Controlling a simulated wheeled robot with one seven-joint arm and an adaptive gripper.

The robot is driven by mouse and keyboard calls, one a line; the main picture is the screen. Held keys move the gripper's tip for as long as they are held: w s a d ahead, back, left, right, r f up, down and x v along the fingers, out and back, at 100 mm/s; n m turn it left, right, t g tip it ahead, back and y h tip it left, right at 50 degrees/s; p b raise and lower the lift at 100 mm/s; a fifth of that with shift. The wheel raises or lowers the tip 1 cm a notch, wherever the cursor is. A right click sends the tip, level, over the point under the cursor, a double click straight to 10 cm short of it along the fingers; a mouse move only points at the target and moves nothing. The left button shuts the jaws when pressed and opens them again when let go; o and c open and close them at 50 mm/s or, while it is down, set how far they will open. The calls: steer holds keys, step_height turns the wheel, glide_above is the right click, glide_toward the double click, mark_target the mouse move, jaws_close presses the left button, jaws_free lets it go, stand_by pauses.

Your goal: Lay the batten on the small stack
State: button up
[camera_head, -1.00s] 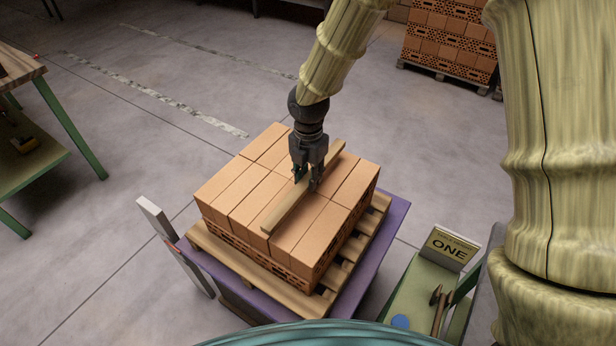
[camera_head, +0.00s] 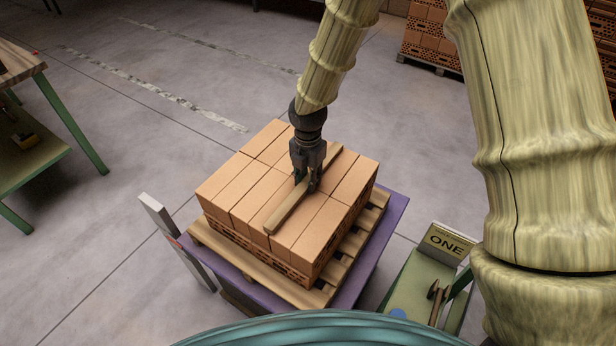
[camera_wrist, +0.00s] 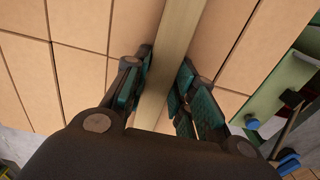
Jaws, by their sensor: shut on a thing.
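The batten (camera_head: 285,210) is a long wooden strip lying diagonally across the top of the small stack (camera_head: 225,193) of orange bricks. It appears to be at or very near the brick tops; a gap is hard to tell. My gripper (camera_head: 307,184) points down over the middle of the stack with its fingers around the batten's middle. In the wrist view the batten (camera_wrist: 172,50) runs between the two teal-padded fingers of my gripper (camera_wrist: 164,92), with the brick tops (camera_wrist: 85,70) below. The stack sits on a wooden pallet (camera_head: 262,285).
The pallet rests on a purple platform (camera_head: 372,255). A grey-white post (camera_head: 160,214) stands at its left. A green stand with a sign reading ONE (camera_head: 446,242) is at right. A workbench (camera_head: 58,105) is at far left. A taller brick stack (camera_head: 425,38) is behind.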

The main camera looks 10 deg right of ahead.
mark_target(308, 180)
steer(key=o, duration=1.1)
steer(key=shift+c, duration=0.2)
step_height(308, 180, up, 12)
steer(key=b, duration=0.2)
steer(key=shift+r, duration=0.1)
